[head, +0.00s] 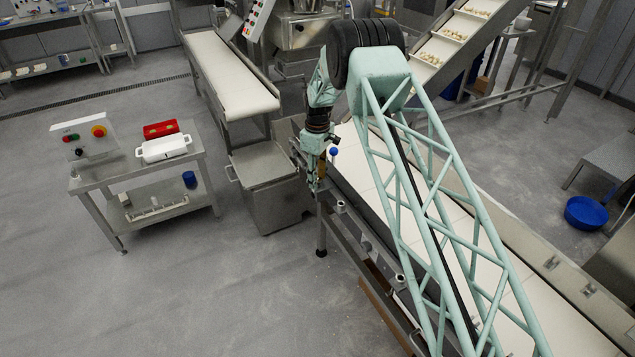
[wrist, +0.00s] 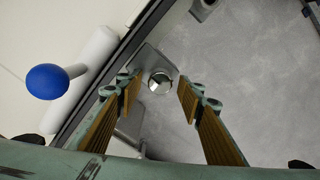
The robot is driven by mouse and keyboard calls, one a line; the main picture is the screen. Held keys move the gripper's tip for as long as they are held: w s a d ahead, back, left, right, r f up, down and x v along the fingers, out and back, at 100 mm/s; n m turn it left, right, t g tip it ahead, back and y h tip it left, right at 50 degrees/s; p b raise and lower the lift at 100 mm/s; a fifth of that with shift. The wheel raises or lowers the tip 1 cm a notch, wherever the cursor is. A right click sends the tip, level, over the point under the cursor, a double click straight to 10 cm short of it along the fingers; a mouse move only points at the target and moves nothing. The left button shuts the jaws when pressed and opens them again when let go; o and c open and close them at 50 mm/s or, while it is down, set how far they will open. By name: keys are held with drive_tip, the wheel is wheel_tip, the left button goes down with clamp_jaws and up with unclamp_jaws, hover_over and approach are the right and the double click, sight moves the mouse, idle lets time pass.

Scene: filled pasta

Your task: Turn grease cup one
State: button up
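A round metal grease cup (wrist: 160,82) sits on a grey bracket beside the belt and shows between my fingertips in the wrist view. My gripper (wrist: 160,92) is open, one yellow-padded finger on each side of the cup in the picture; I see no contact, and the height gap is unclear. Another metal cup (wrist: 204,8) shows at the top of the wrist view. In the head view, my gripper (head: 318,184) points down at the conveyor's left edge. Cups show along that edge, one nearer (head: 399,278) and one close to my gripper (head: 340,207).
A blue ball knob (wrist: 47,81) stands left of my fingers and also shows in the head view (head: 334,152). The white conveyor belt (head: 352,160) runs alongside. A steel bin (head: 265,170) and a cart (head: 150,180) with white and red trays stand left. Floor is open lower left.

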drive_tip(key=shift+f, duration=0.7)
drive_tip(key=shift+c, duration=0.4)
drive_tip(key=c, duration=0.8)
drive_tip(key=shift+m, duration=0.5)
drive_tip(key=m, duration=1.2)
drive_tip(key=shift+d+m, duration=0.1)
drive_tip(key=shift+m, duration=0.2)
